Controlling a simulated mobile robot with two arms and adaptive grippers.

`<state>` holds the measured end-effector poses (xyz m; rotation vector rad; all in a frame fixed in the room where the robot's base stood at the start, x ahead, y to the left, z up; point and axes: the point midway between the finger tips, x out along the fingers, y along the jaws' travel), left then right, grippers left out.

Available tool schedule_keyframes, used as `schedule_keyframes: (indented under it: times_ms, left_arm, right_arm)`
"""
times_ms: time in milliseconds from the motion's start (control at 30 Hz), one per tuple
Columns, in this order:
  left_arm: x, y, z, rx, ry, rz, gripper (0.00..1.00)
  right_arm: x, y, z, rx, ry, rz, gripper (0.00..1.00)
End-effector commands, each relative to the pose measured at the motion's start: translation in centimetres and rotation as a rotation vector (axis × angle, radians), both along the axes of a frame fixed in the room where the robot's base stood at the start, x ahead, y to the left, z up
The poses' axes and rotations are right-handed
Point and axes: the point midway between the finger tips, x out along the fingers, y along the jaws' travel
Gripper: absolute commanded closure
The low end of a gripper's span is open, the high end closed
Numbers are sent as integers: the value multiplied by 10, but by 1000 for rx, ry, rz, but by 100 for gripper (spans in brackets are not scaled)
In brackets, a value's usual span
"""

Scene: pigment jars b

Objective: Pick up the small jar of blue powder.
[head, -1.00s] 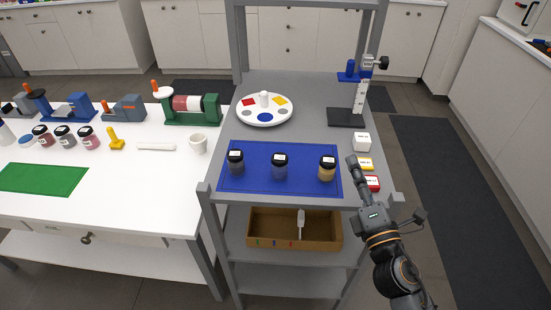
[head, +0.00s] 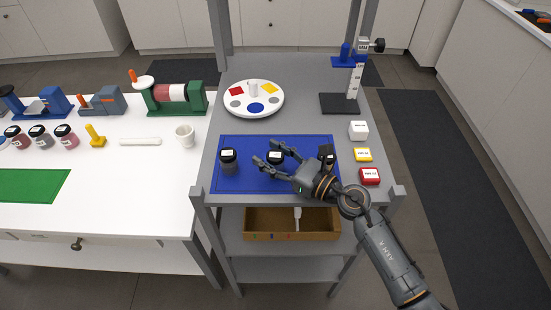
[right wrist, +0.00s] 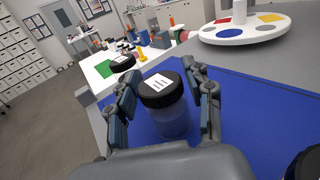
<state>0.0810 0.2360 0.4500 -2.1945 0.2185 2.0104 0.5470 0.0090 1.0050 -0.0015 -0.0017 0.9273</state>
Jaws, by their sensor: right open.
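The small jar of blue powder (head: 275,156) stands in the middle of the blue mat (head: 250,185), with a black lid and white label. My right gripper (head: 265,152) is open around it, one finger on each side. In the right wrist view the jar (right wrist: 172,120) stands upright between the two fingers, its powder looking blue through the clear wall. I cannot tell whether a finger touches it. In the head view the gripper hides the jar's lower part. My left gripper is not in view.
A dark-powder jar (head: 228,162) stands at the mat's left. Another jar (head: 327,152) on the right is partly hidden by my gripper. A white palette (head: 253,112) lies behind. Small white, yellow (head: 363,155) and red (head: 370,176) boxes line the right edge.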

Motion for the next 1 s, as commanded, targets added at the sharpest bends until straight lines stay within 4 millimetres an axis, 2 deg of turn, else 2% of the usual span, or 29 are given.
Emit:
schedule_keyframes:
  times_ms: [167,433,667,767,1000]
  left_arm:
    - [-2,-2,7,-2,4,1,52]
    - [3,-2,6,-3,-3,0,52]
    - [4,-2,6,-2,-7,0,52]
    - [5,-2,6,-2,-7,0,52]
    - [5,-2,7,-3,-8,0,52]
  right_arm:
    - [13,17,2,3,0,0,49]
    - [15,19,0,1,-1,-1,49]
    - [14,19,0,1,0,-1,95]
    - [14,19,0,1,0,-1,100]
    - [14,18,0,1,0,-1,100]
